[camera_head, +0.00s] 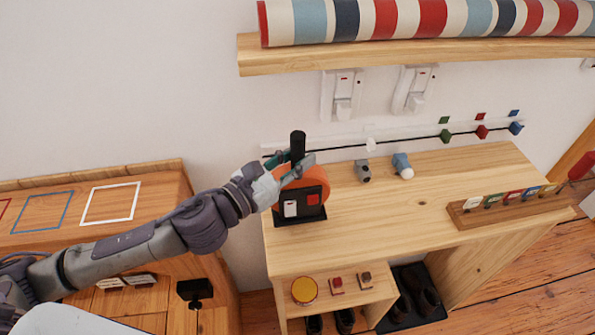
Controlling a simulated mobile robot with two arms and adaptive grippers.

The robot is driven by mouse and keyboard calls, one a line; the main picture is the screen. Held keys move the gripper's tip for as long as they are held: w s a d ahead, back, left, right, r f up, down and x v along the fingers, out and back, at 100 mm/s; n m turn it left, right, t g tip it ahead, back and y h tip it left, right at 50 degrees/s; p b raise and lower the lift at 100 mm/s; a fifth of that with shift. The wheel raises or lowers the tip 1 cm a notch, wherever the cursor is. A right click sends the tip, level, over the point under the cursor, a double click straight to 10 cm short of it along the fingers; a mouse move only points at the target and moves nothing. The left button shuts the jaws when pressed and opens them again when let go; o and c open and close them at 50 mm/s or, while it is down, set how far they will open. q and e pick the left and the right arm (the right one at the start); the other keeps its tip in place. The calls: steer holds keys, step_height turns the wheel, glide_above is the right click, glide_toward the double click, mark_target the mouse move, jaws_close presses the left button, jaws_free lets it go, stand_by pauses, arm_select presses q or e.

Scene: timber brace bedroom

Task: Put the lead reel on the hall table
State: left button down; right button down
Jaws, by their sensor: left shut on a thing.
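The lead reel (316,180) is an orange drum with a black upright handle and a black front plate carrying a white and a red patch. It is at the left end of the light wooden hall table (400,218), upright. I cannot tell whether its base touches the top. My left gripper (294,168) comes in from the left and is shut on the reel near its handle, hiding part of the drum. My right gripper is out of view.
A grey piece (362,171) and a blue-and-white piece (402,166) stand at the table's back. A key rack (505,198) lies at the right. A shelf (420,58) with a striped roll hangs above. A wooden cabinet (150,215) stands at the left. The table's middle is clear.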

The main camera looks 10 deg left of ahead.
arm_select(q)
step_height(320, 180, down, 3)
steer(key=shift+f, duration=0.15)
steer(key=shift+b, duration=0.3)
steer(key=shift+f, duration=0.2)
steer(key=c, duration=0.9)
jaws_free()
